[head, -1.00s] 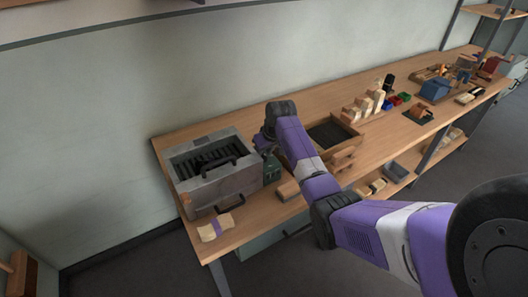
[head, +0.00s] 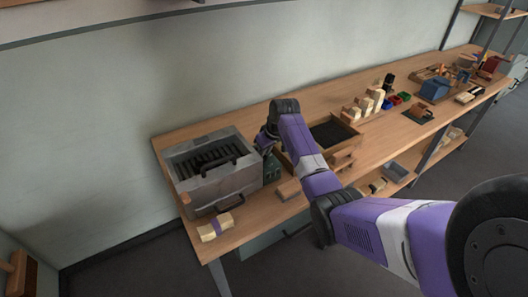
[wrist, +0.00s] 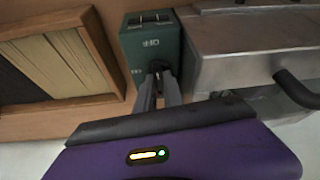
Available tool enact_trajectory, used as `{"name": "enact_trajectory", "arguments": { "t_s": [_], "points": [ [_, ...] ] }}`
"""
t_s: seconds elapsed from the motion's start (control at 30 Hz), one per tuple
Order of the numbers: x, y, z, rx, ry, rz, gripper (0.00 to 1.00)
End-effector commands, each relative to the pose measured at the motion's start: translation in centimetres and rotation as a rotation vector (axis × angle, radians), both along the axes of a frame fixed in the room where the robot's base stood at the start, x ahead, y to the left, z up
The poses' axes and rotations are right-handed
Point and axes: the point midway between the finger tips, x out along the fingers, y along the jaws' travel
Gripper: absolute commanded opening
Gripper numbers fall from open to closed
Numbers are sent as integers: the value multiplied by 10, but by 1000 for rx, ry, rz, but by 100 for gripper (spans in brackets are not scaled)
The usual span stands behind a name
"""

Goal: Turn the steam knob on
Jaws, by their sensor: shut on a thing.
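A small dark green box (wrist: 152,48) with white markings and two slots on top stands against the grey metal steam box (wrist: 240,45) in the wrist view. My gripper (wrist: 160,82) is shut on the dark knob (wrist: 157,67) on the green box's front. The fingers hide most of the knob, so its turn angle cannot be read. In the head view the green box (head: 272,168) shows beside the right end of the steam box (head: 226,188), partly behind my wrist.
A wooden tray (head: 345,145) with dark content stands to the right of my arm. The steam box's black handle (wrist: 298,90) juts out close to the right of my gripper.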

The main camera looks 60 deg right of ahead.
Motion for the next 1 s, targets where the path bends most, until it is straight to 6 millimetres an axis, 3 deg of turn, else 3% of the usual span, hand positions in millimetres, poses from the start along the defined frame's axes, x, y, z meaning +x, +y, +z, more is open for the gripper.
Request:
{"name": "enact_trajectory", "arguments": {
  "t_s": [1.0],
  "points": [
    [2, -7, -4, -3, -2, 943, 0]
  ]
}}
